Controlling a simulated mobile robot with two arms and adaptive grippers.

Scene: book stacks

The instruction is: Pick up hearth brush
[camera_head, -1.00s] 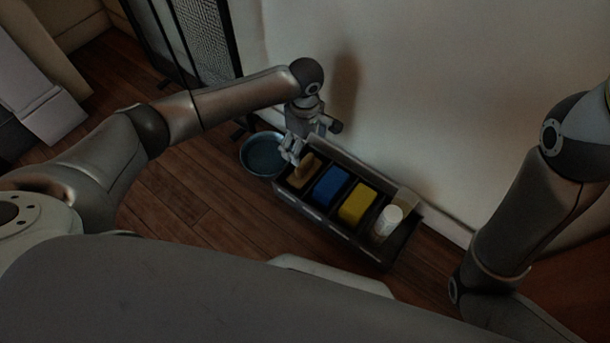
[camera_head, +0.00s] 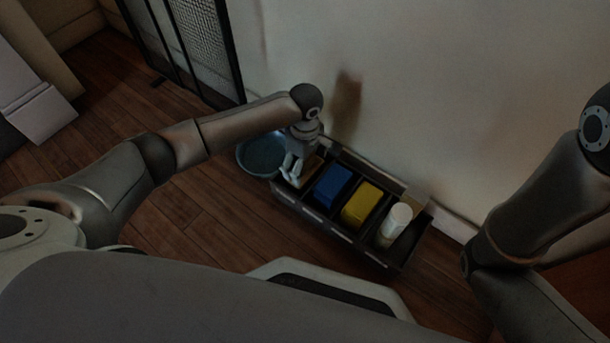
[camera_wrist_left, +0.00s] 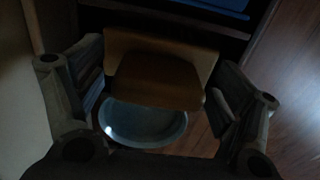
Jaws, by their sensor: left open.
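The hearth brush appears to be the tan-brown wooden piece (camera_head: 311,170) in the leftmost compartment of a dark divided caddy (camera_head: 345,236). In the left wrist view its brown block (camera_wrist_left: 160,78) lies between my fingers, with a lighter tan part behind it. My left gripper (camera_head: 291,168) is over that compartment, pointing down. In the wrist view the left gripper (camera_wrist_left: 160,95) is open, one finger on each side of the brown block; I cannot tell whether they touch it. Bristles are not visible. My right arm shows at the right, but its gripper is out of view.
The caddy also holds a blue block (camera_head: 333,187), a yellow block (camera_head: 362,203) and a white bottle (camera_head: 395,222). A blue-grey basin (camera_head: 258,155) stands left of it. A wall is close behind, and a black mesh screen (camera_head: 205,50) stands at the back.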

